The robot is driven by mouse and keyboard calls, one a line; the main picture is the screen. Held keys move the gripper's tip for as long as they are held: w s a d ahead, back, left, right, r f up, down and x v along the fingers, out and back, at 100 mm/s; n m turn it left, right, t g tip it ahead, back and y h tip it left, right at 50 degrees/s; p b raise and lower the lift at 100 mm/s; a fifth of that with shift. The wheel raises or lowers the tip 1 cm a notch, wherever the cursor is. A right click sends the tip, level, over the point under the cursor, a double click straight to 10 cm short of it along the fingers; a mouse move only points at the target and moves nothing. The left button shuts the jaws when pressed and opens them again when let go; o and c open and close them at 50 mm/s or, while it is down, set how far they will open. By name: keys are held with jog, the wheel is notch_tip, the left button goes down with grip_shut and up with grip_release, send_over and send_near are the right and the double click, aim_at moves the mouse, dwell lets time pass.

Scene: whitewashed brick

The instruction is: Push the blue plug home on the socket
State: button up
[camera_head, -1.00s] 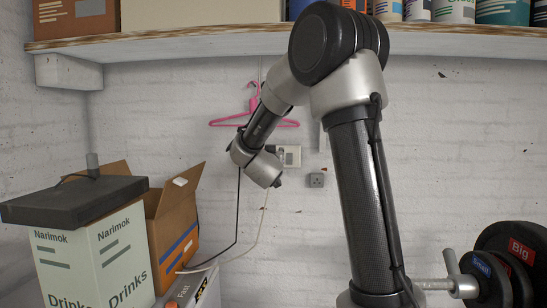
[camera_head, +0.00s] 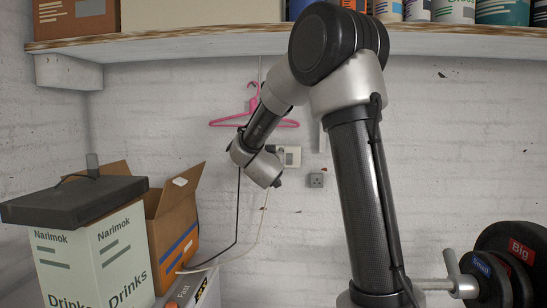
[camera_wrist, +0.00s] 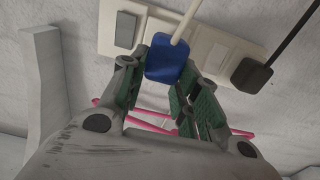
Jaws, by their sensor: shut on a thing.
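The blue plug (camera_wrist: 168,62) shows in the wrist view with a pale cable running up from it. My gripper (camera_wrist: 166,82) has its fingers on either side of the plug and is shut on it. The plug is in front of the cream socket plate (camera_wrist: 113,41), over its middle part. I cannot tell how far its pins are in. In the head view the socket plate (camera_head: 292,156) shows on the brick wall, partly behind my wrist; the blue plug is hidden there.
A black plug (camera_wrist: 251,75) with a black cable sits at the plate's right end in the wrist view. A pink hanger (camera_head: 285,123) hangs behind my arm. Boxes (camera_head: 172,225) stand at the left; a shelf (camera_head: 200,45) runs above.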

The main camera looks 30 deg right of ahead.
jog(key=shift+x, duration=1.6)
jog(key=o, duration=1.1)
jog(key=v, duration=1.2)
